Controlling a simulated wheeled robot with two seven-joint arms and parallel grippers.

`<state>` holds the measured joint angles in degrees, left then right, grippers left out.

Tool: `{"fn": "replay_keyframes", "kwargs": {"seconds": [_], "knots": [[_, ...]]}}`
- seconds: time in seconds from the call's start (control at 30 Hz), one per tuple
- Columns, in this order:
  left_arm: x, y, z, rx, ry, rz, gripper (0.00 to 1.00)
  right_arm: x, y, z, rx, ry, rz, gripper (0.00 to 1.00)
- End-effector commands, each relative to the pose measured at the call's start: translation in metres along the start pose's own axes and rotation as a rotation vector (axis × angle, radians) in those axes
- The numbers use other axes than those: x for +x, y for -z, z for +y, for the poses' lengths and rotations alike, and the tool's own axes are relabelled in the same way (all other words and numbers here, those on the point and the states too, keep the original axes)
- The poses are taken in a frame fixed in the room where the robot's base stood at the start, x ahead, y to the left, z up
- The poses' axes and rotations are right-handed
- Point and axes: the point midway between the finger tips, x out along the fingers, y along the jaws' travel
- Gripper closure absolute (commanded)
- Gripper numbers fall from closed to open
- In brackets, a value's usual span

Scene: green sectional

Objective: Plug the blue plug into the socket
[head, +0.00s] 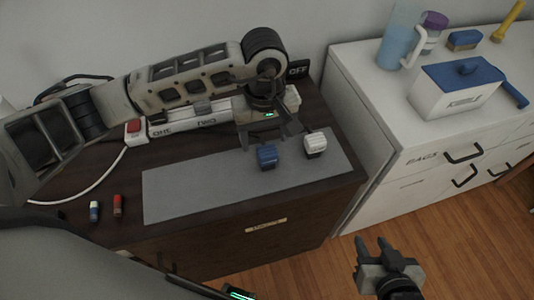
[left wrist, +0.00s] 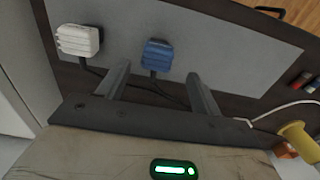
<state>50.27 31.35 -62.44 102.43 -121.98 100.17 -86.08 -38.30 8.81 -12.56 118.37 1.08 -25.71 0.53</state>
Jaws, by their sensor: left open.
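The blue plug (head: 267,156) stands on the grey mat (head: 200,190) on the dark cabinet top. My left gripper (head: 272,138) is open just behind and above it. In the left wrist view the blue plug (left wrist: 157,54) shows beyond and between the tips of my open left gripper (left wrist: 158,74), with nothing held. Its dark cord runs back under the gripper. The socket strip (head: 190,122), white with labels ONE and TWO, lies along the back, partly hidden by my left arm; its openings are not clear. My right gripper (head: 377,247) is empty, fingers apart, over the floor.
A white plug (head: 315,144) stands right of the blue one and also shows in the left wrist view (left wrist: 78,40). A red switch (head: 136,128) is at the strip's left end. Small blue-white (head: 94,211) and red (head: 118,205) items lie left of the mat. The mat's front is clear.

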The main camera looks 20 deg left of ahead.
Motion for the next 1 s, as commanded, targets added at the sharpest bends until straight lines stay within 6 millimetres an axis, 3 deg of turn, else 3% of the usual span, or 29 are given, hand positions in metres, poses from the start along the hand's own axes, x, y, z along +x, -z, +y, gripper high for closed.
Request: {"fn": "replay_keyframes", "kwargs": {"seconds": [0.3, 0.57, 0.77, 1.0], "knots": [[0.043, 0.000, 0.004, 0.000, 0.002, -0.004, 0.35, -0.003, 0.002, 0.000, 0.000, -0.003, -0.007, 0.64], [0.046, 0.001, 0.004, 0.001, 0.000, -0.001, 0.35, -0.001, 0.004, 0.000, 0.005, -0.006, -0.001, 0.64], [0.046, 0.000, 0.004, 0.001, 0.000, -0.001, 0.83, -0.001, 0.008, 0.001, 0.004, -0.007, 0.008, 0.64], [0.046, 0.001, 0.004, 0.000, 0.000, -0.001, 0.83, -0.001, 0.008, 0.001, 0.003, -0.007, 0.007, 0.64]]}}
